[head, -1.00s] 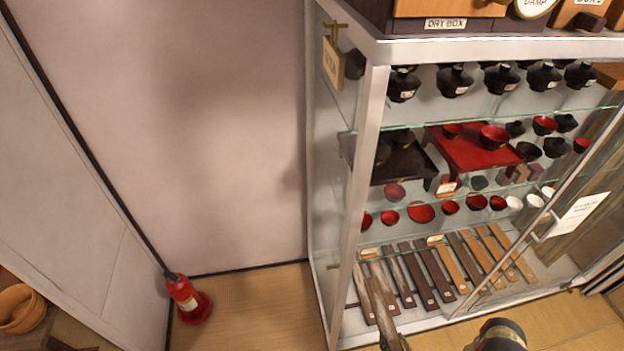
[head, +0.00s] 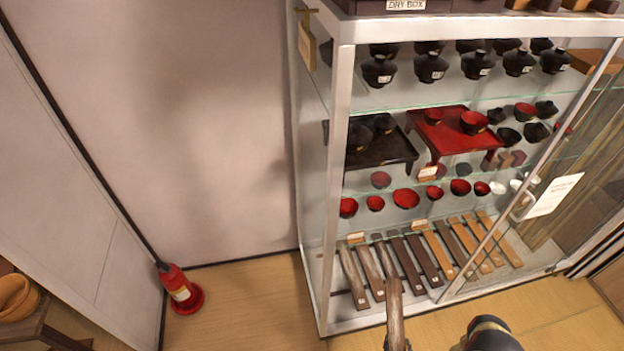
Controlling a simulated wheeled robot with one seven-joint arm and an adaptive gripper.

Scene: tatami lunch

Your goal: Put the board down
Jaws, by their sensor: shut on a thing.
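A weathered brown wooden board (head: 395,312) stands out at the bottom of the head view, seen nearly end-on and in front of the cabinet's lowest level. My gripper (head: 398,345) shows only as a dark bit at the board's lower end, at the picture's bottom edge. It is shut on the board. The rest of the gripper is cut off by the frame. Several similar boards (head: 412,262), dark to light brown with small white labels, lie side by side on the cabinet's bottom.
A glass cabinet (head: 335,190) holds black and red bowls on its shelves. Its glass door (head: 540,165) shows at the right. A red extinguisher-like object (head: 178,287) stands by the left wall. The wooden floor (head: 245,305) between them is clear.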

